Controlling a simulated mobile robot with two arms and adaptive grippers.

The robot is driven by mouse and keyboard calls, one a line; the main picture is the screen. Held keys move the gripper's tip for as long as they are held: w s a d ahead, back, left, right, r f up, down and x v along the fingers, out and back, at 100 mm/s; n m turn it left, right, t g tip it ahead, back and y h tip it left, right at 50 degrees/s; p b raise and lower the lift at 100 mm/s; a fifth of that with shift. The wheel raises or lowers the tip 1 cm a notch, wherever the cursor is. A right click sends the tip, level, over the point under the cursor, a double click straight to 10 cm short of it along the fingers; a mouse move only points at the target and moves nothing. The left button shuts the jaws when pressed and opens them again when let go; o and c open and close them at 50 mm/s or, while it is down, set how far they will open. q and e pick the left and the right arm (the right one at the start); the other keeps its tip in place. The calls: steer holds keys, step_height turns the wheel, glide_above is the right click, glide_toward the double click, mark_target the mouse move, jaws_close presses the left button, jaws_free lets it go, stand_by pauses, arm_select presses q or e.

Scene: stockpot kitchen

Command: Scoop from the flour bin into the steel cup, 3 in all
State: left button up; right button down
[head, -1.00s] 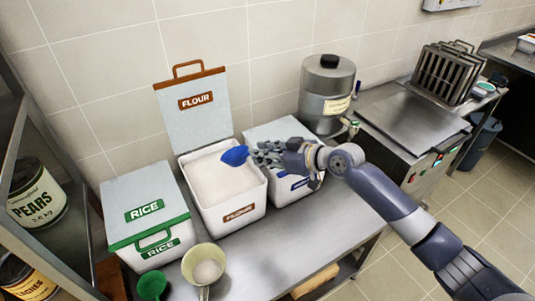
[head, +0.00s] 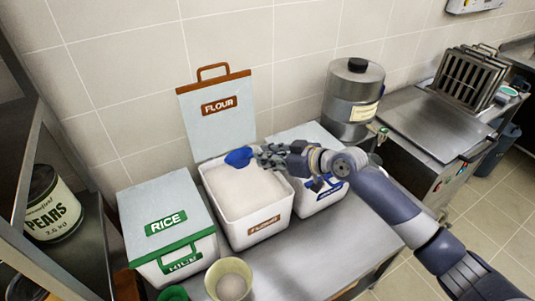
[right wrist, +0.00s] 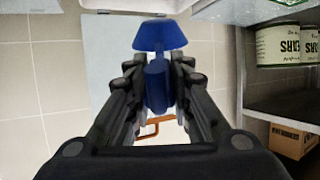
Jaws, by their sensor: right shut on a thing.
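The open flour bin (head: 258,229) is a white box full of white flour (head: 240,190), with its lid (head: 220,125) standing up behind it. My right gripper (head: 262,157) is shut on the handle of a blue scoop (head: 238,157). The scoop is at the back edge of the bin; I cannot tell whether it touches the flour. The right wrist view shows the blue scoop (right wrist: 160,37) between the fingers; its inside is hidden. A pale cup (head: 248,270) with white contents stands in front of the bin, cut off by the bottom edge. My left gripper is out of view.
A closed rice bin (head: 165,205) stands left of the flour bin, and another white bin (head: 318,200) stands right. A green item (head: 173,293) is partly cut off beside the cup. A steel drum (head: 352,95) stands behind right. The steel counter (head: 340,235) is clear at front right.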

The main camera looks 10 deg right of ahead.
arm_select(q)
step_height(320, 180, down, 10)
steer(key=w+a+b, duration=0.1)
steer(key=b, duration=0.8)
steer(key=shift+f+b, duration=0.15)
steer(key=shift+b, duration=0.25)
arm_select(e)
step_height(320, 180, down, 12)
steer(key=shift+w+a+f, duration=0.15)
steer(key=shift+w, duration=0.05)
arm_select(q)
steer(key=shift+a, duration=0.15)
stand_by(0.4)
arm_select(e)
steer(key=shift+r, duration=7.25)
steer(key=shift+s+f, duration=0.15)
steer(key=shift+f, duration=0.3)
steer(key=shift+s+d+f+t+y, duration=0.25)
steer(key=shift+f+t+y, duration=0.3)
steer(key=shift+f+y, duration=0.1)
steer(key=shift+s+d+f+t+y, duration=0.2)
steer(key=shift+d+f+t+y, duration=0.1)
steer(key=shift+f+t+y, duration=0.25)
steer(key=shift+s+d+f+t+y, duration=0.25)
steer(key=shift+f+t+y, duration=0.25)
steer(key=shift+f+y, duration=0.15)
steer(key=shift+f, duration=0.1)
